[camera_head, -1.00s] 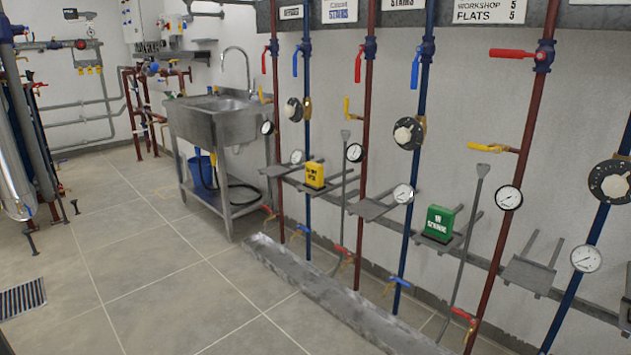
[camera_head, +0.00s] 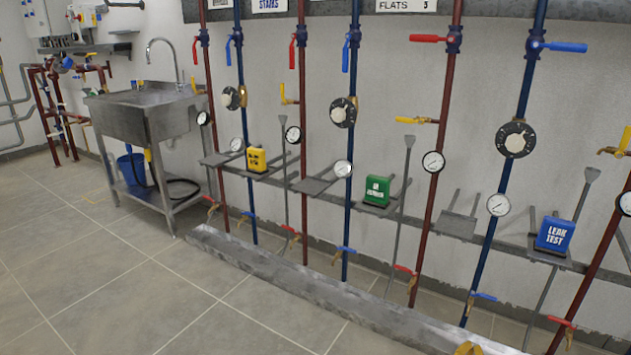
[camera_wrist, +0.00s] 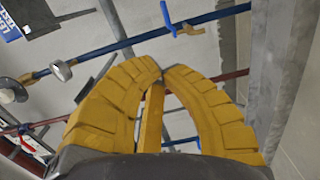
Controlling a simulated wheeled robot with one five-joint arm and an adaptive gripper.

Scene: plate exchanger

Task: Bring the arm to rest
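My gripper (camera_wrist: 162,72) has two curved, ribbed yellow fingers in the wrist view. Their tips come together, and I see nothing gripped at the tips. A narrow yellow strip shows in the gap between the fingers; I cannot tell what it belongs to. In the head view only a small yellow part of my gripper (camera_head: 468,348) shows at the bottom edge, in front of the metal trough. The rest of my arm is out of that view. In the wrist view, pipes and a gauge lie beyond the fingers, and the picture is strongly tilted.
Red and blue pipes with valves and gauges line the wall. A yellow box (camera_head: 256,159), a green box (camera_head: 377,191) and a blue box (camera_head: 555,234) sit on wall brackets. A metal trough (camera_head: 300,281) lies along the wall's foot. A sink (camera_head: 140,113) stands left. Floor at lower left is clear.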

